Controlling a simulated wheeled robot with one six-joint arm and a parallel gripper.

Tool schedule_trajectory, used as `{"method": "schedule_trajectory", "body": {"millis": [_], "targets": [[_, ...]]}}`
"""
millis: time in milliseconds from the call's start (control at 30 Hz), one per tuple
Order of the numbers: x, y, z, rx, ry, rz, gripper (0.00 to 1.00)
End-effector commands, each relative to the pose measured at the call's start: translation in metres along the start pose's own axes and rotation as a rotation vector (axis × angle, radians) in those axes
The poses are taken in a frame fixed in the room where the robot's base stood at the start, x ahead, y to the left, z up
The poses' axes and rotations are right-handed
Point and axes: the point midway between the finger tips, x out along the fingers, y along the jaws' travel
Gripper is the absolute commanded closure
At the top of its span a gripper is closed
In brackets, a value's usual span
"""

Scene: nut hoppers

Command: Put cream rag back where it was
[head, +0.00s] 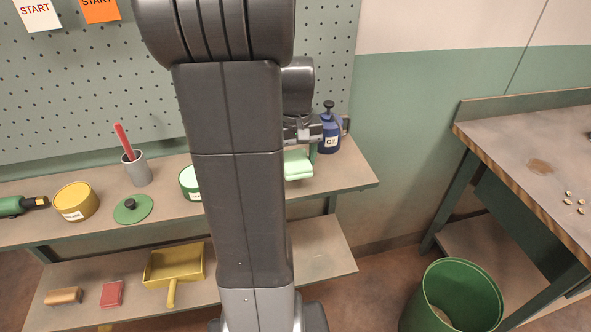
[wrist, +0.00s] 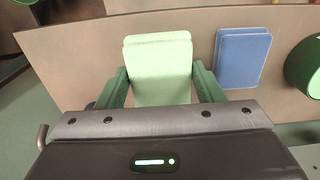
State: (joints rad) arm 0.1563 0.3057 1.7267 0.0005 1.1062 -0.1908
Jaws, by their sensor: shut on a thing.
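My gripper (wrist: 158,78) has its green fingers on both sides of a folded pale green rag (wrist: 158,60) and is shut on it. The rag looks pale green rather than cream, and no other cream rag shows. In the head view the rag (head: 298,166) is at the upper shelf near its right end, partly hidden by my arm. I cannot tell whether it touches the shelf. A folded blue rag (wrist: 242,57) lies just right of it in the wrist view.
A blue oil can (head: 329,131) stands close by at the shelf's right end. A green tin (head: 190,183) is partly behind my arm; a green lid (head: 133,208), grey cup (head: 138,171) and yellow tin (head: 75,202) stand left. A green bin (head: 452,296) is on the floor.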

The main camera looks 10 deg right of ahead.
Motion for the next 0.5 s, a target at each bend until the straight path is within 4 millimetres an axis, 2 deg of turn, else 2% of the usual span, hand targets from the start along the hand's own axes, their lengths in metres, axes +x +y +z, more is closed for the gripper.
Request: {"method": "schedule_trajectory", "body": {"millis": [300,500], "targets": [[0.038,0.000,0.000,0.000,-0.001,0.000,0.57],[0.042,0.000,0.000,0.000,0.001,0.000,0.57]]}}
